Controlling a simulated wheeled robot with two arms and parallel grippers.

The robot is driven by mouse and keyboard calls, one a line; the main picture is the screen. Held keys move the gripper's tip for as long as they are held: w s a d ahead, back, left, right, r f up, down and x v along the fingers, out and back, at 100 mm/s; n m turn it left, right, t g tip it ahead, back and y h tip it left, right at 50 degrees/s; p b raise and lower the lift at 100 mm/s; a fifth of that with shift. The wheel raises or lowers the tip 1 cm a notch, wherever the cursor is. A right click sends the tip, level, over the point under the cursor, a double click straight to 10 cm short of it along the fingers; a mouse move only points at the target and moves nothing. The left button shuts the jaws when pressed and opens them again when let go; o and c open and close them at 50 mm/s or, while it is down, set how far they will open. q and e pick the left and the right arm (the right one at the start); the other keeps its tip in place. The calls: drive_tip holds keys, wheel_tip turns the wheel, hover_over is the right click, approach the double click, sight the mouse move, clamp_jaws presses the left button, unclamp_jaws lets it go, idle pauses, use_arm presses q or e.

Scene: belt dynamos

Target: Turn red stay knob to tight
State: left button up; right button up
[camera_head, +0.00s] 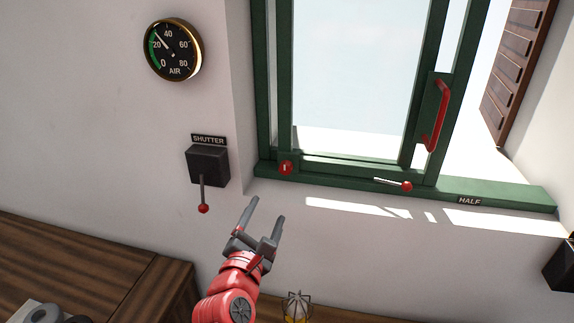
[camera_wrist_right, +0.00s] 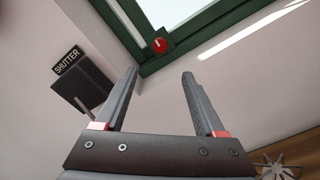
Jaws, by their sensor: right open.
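The red stay knob (camera_head: 286,168) is a small round knob with a white mark, at the lower left corner of the green window frame. It also shows in the right wrist view (camera_wrist_right: 160,46), above and between the fingers. My right gripper (camera_head: 266,210) is open and empty, below and a little left of the knob and apart from it. In the right wrist view its two fingers (camera_wrist_right: 160,78) point up toward the frame corner. My left gripper is not in view.
A black shutter box (camera_head: 208,166) with a red-tipped lever is left of the gripper. A red-ended stay lever (camera_head: 407,186) lies on the frame by the HALF label (camera_head: 469,201). An air gauge (camera_head: 173,49) hangs upper left. A wooden bench (camera_head: 75,262) and a caged lamp (camera_head: 297,307) are below.

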sight(285, 170)
drive_tip(key=p+x, duration=0.5)
drive_tip(key=x, duration=1)
drive_tip(key=shift+w+d+p, duration=0.1)
drive_tip(key=shift+w+p, duration=0.2)
drive_tip(key=shift+p, duration=0.05)
drive_tip(key=shift+w+d, duration=0.1)
drive_tip(key=shift+w, duration=0.25)
drive_tip(key=shift+c, duration=0.4)
clamp_jaws()
